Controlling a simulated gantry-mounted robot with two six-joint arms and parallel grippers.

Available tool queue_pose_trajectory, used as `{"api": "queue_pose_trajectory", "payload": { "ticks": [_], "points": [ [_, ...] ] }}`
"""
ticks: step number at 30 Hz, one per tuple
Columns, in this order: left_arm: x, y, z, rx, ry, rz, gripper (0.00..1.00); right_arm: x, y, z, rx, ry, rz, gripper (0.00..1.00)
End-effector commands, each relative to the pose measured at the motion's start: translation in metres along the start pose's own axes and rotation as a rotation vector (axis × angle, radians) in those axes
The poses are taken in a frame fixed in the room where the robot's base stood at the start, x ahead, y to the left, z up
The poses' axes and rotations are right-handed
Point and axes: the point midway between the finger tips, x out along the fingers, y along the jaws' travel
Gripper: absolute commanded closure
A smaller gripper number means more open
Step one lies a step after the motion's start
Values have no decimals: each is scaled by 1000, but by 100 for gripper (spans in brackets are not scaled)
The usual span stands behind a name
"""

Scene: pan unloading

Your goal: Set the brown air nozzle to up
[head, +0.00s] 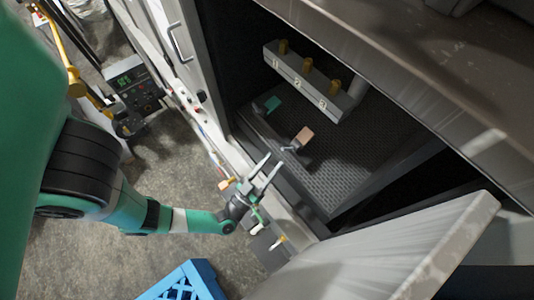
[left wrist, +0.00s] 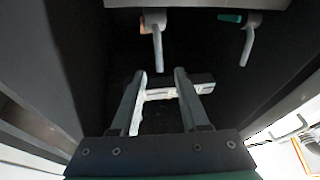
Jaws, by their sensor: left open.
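The brown air nozzle (head: 304,136) sits on the dark mesh floor inside the open cabinet, with a brown flap and a small pale lever tip at its left end. In the left wrist view its bent grey lever (left wrist: 157,48) hangs down near the top centre, with a sliver of brown beside it. My left gripper (head: 273,162) is open at the cabinet's front edge, below and left of the nozzle, apart from it. In the left wrist view the open fingers (left wrist: 160,74) point toward this lever with a gap. My right gripper is not in view.
A green nozzle (head: 272,104) lies farther back; its lever (left wrist: 249,42) shows right in the wrist view. A numbered grey block (head: 300,78) with brass pegs stands behind. The cabinet door (head: 400,245) stands open at the lower right. A blue crate (head: 185,283) is on the floor.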

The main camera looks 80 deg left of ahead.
Motion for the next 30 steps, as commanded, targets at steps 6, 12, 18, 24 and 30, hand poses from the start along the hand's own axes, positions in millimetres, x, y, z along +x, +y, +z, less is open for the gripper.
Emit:
{"api": "queue_pose_trajectory", "payload": {
  "ticks": [6,12,18,24,30],
  "points": [
    [-21,2,0,-2,1,4,55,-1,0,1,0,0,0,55],
    [-25,0,0,1,1,-1,55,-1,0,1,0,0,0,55],
    [-24,0,0,1,1,-1,55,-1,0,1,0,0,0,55],
    [-24,0,0,0,1,-1,55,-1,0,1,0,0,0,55],
    [-21,2,-10,0,1,-1,55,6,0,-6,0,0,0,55]
  ]
}}
